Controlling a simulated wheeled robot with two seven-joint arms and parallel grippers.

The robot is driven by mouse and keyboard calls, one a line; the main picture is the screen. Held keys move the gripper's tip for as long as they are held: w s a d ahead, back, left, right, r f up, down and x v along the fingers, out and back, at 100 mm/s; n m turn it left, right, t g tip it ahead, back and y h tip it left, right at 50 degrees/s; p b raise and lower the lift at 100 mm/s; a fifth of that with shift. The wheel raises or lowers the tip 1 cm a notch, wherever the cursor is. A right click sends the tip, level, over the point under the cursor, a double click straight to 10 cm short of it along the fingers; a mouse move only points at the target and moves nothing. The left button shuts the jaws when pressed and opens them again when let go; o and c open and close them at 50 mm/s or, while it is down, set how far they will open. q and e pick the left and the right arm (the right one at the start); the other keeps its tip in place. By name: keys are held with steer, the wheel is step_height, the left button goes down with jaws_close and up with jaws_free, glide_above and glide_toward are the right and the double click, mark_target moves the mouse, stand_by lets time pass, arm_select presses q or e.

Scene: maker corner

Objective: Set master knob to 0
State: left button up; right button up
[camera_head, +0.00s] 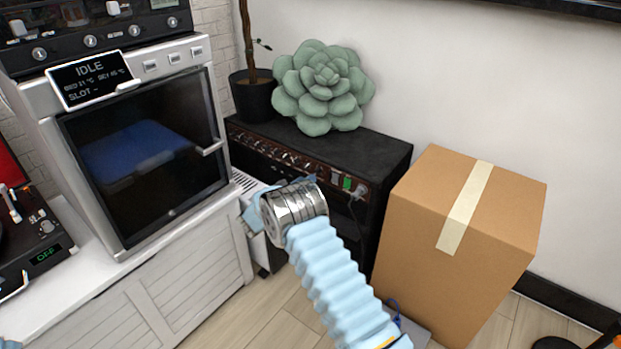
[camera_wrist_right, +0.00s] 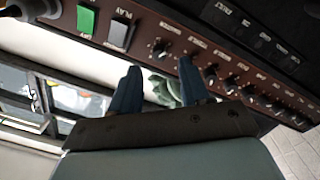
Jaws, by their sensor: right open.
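The black amplifier (camera_head: 365,160) stands against the wall in the head view, with a row of small knobs (camera_head: 278,155) along its front panel. In the right wrist view the panel (camera_wrist_right: 225,50) runs diagonally, with several black knobs, a green button (camera_wrist_right: 86,20) and a grey button (camera_wrist_right: 120,33). The labels are too small to tell surely which knob is the master knob or where it points. My right gripper (camera_wrist_right: 158,72) is open and empty, with its two blue fingers close to the knob row. One knob (camera_wrist_right: 160,48) shows between the fingertips. My left gripper is out of view.
A cardboard box (camera_head: 455,240) stands close to the right of the amplifier. A green succulent-shaped cushion (camera_head: 322,88) and a plant pot (camera_head: 253,97) rest on its top. A white cabinet with an oven (camera_head: 150,150) is on the left.

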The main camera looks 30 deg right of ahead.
steer(key=v, duration=0.9)
steer(key=shift+a, duration=0.25)
steer(key=s+a+f+n+t+y, duration=0.1)
steer(key=s+a+f+n+y, duration=0.2)
steer(key=f+y, duration=0.45)
steer(key=s+a+f+n+t+y, duration=0.1)
steer(key=s+a+f+y, duration=0.3)
steer(key=f, duration=0.7)
steer(key=s+a+f+g+y, duration=0.1)
steer(key=s+a+g+y, duration=0.1)
steer(key=s, duration=0.7)
steer(key=s+a+f+g+y, duration=0.2)
steer(key=s+a+g+y, duration=0.1)
steer(key=s, duration=0.6)
steer(key=s+a+f+n+g+y, duration=0.1)
steer(key=s+a+y, duration=0.3)
steer(key=s, duration=0.5)
steer(key=shift+s+a+f+g+y, duration=0.15)
steer(key=shift+s+a+g+y, duration=0.2)
steer(key=shift+a+g, duration=0.7)
steer(key=shift+w, duration=0.1)
